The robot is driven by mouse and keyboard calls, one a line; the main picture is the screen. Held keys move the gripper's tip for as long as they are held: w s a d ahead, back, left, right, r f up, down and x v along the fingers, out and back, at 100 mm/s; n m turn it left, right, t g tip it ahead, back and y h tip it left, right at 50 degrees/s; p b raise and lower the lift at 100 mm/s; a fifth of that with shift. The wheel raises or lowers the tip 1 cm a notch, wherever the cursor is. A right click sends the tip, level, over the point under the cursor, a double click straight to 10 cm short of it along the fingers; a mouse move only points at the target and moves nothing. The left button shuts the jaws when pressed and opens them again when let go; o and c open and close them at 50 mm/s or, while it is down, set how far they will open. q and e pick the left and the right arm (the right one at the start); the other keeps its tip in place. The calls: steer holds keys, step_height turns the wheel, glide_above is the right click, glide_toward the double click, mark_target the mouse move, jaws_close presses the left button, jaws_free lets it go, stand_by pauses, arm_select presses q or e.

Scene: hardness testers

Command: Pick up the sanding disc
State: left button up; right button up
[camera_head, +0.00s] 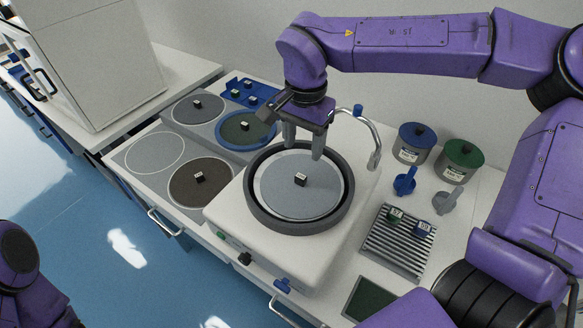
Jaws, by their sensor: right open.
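A round grey sanding disc (275,195) with a small dark-and-white block (300,179) at its middle lies inside the dark ring of the white polishing machine (235,228). My right gripper (303,145) is open and points down over the far part of this disc, behind the block. Nothing shows between its fingers. I cannot tell how high the fingertips are above the disc. My left gripper is out of view.
Other discs lie to the left: a grey one (185,113), a green one in a blue ring (232,134) and a dark brown one (185,190). An empty-looking round place (155,152) is beside them. A curved tap (374,135), lidded jars (412,145) and a ribbed rack (395,248) stand to the right.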

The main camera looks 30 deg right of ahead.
mark_target(300, 177)
steer(key=f, duration=0.1)
steer(key=s+f, duration=0.1)
steer(key=f, duration=0.1)
steer(key=shift+s+f, duration=0.25)
steer(key=shift+s, duration=0.1)
steer(key=f, duration=0.1)
steer(key=w+f, duration=0.1)
steer(key=f, duration=0.1)
steer(key=f+p, duration=0.1)
steer(key=shift+w+a+f, duration=0.2)
steer(key=shift+a+f, duration=0.1)
steer(key=shift+a, duration=0.1)
steer(key=shift+s+f, duration=0.15)
steer(key=shift+f, duration=0.25)
steer(key=shift+s, duration=0.1)
steer(key=shift+c, duration=0.9)
jaws_close()
